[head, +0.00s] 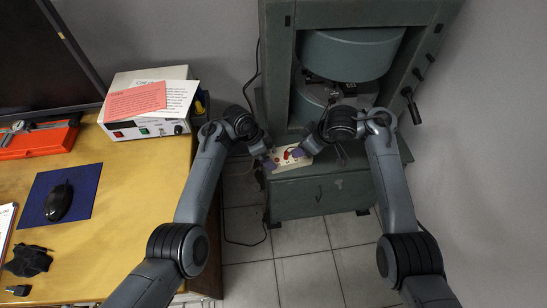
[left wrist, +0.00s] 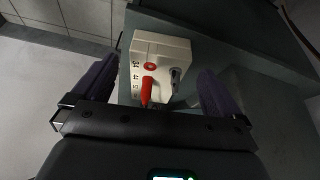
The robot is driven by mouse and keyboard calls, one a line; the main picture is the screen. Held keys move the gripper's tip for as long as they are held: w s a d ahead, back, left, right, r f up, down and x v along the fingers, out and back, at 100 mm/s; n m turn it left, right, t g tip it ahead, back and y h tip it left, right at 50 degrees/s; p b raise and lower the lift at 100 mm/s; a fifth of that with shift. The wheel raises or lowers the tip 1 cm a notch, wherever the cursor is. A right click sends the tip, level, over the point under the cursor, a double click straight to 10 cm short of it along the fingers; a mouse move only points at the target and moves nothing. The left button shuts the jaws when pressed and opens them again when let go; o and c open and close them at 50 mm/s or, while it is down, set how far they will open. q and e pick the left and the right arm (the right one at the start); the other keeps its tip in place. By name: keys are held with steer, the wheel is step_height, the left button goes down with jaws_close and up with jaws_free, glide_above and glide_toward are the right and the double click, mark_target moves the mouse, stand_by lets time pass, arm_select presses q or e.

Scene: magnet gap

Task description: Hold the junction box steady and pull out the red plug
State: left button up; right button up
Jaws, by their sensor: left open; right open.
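The junction box (head: 283,166) is a small cream-white block on the ledge of the green magnet frame. It also shows in the left wrist view (left wrist: 165,47), with printed numbers along one side. The red plug (left wrist: 146,91) stands out from its face, below a red ring (left wrist: 150,66) and beside a grey piece (left wrist: 175,76). In the head view red (head: 287,154) shows on the box. My left gripper (head: 269,163) is open at the box's left end, its purple fingers to either side of the box in the wrist view. My right gripper (head: 299,151) is open near the box's right end; its fingertips are small and partly unclear.
The green magnet frame (head: 275,60) rises behind the box, with a round pole (head: 350,55) and black knobs (head: 408,92) at right. A wooden desk (head: 130,205) at left holds a white instrument (head: 150,125), a mouse (head: 58,202) and a red case (head: 40,142). The tiled floor in front is mostly clear.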

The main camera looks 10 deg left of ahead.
mark_target(272, 158)
arm_select(q)
steer(key=shift+x, duration=2.55)
steer(key=c, duration=0.9)
steer(key=shift+c, duration=0.5)
arm_select(e)
steer(key=shift+o, duration=0.5)
